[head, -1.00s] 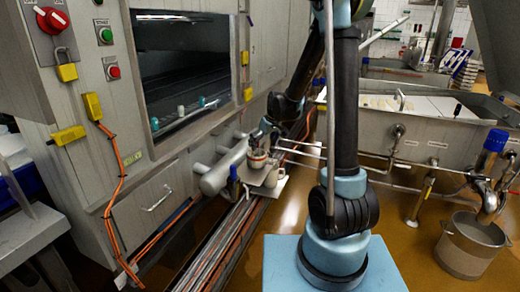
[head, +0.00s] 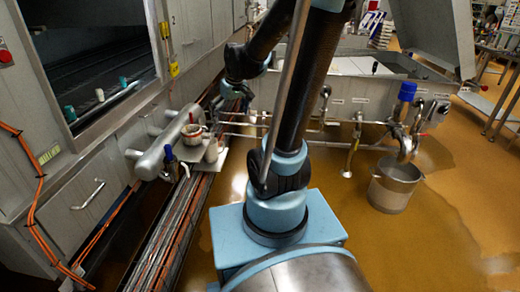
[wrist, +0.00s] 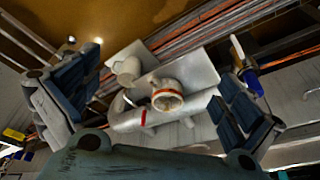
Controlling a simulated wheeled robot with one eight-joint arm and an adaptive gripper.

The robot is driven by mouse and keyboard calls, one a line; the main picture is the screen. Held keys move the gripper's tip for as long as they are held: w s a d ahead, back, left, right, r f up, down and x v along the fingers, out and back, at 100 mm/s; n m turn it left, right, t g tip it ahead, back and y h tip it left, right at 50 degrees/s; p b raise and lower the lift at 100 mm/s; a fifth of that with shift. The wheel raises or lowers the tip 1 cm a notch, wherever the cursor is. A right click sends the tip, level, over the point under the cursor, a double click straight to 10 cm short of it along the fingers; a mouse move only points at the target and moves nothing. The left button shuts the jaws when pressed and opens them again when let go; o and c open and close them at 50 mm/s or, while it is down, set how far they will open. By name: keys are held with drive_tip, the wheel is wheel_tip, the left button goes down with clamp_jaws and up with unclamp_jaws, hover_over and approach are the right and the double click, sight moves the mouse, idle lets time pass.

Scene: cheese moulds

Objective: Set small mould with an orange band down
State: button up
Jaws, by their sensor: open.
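The small mould with an orange-red band (wrist: 167,97) stands on a pale shelf (wrist: 198,70) in the wrist view. In the head view this mould (head: 193,132) is small, on the shelf (head: 204,165) beside the machine. A second pale mould (wrist: 127,69) is beside it, with no band that I can see; it also shows in the head view (head: 211,150). My gripper (wrist: 155,100) is open, its two dark fingers wide apart on either side of the view. It is apart from the moulds. In the head view my gripper (head: 236,91) is above and right of them.
A thick grey pipe (head: 165,145) runs along the machine by the shelf. A blue-handled valve (head: 168,155) stands close to the moulds. Cables and rails (head: 165,240) run along the floor below. A bucket (head: 394,185) stands at the right, with open floor around it.

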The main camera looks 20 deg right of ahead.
drive_tip(key=s+d+f+m, duration=0.2)
drive_tip(key=s+d, duration=0.2)
drive_tip(key=s, duration=0.6)
drive_tip(key=s+d+f+m+g+h, duration=0.1)
drive_tip(key=s+d, duration=0.3)
drive_tip(key=s, duration=0.6)
drive_tip(key=shift+f+m, duration=0.6)
drive_tip(key=shift+f, duration=0.2)
